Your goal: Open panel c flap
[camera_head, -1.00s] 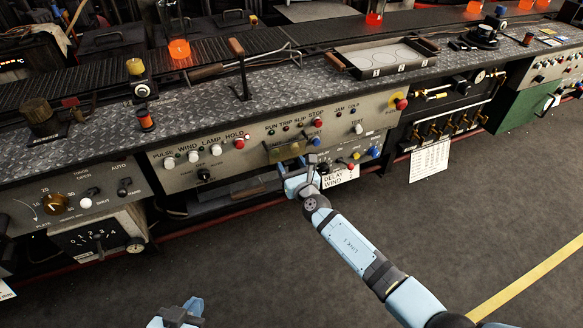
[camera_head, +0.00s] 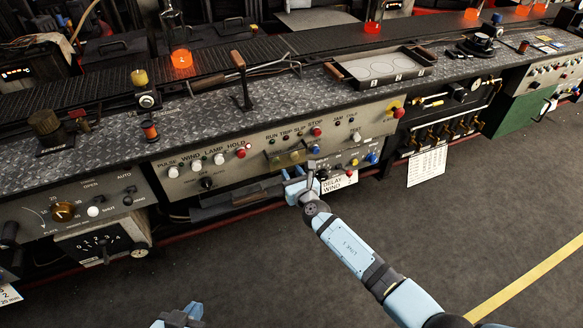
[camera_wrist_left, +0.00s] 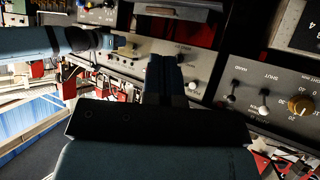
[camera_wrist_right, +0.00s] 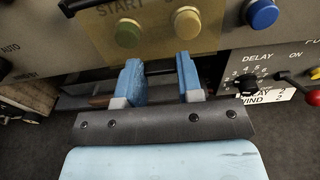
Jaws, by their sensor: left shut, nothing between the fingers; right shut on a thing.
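Panel c's flap is an amber see-through cover (camera_head: 289,158) low on the middle control panel, and it hangs down over the front. In the right wrist view the flap (camera_wrist_right: 152,36) covers a green START button and a yellowish button. My right gripper (camera_head: 297,174) is at the flap's lower edge. Its blue fingers (camera_wrist_right: 160,68) stand apart in the right wrist view, at that edge; the exact contact is hard to see. My left gripper (camera_head: 183,312) is low in the head view, away from the panel. Its fingers (camera_wrist_left: 164,70) are together and empty.
A blue button (camera_wrist_right: 261,13) and a DELAY dial (camera_wrist_right: 247,84) are right of the flap. A red-knobbed lever (camera_wrist_right: 313,98) sits further right. The white DELAY WIND label (camera_head: 338,182) is close to my right gripper. The floor in front is clear.

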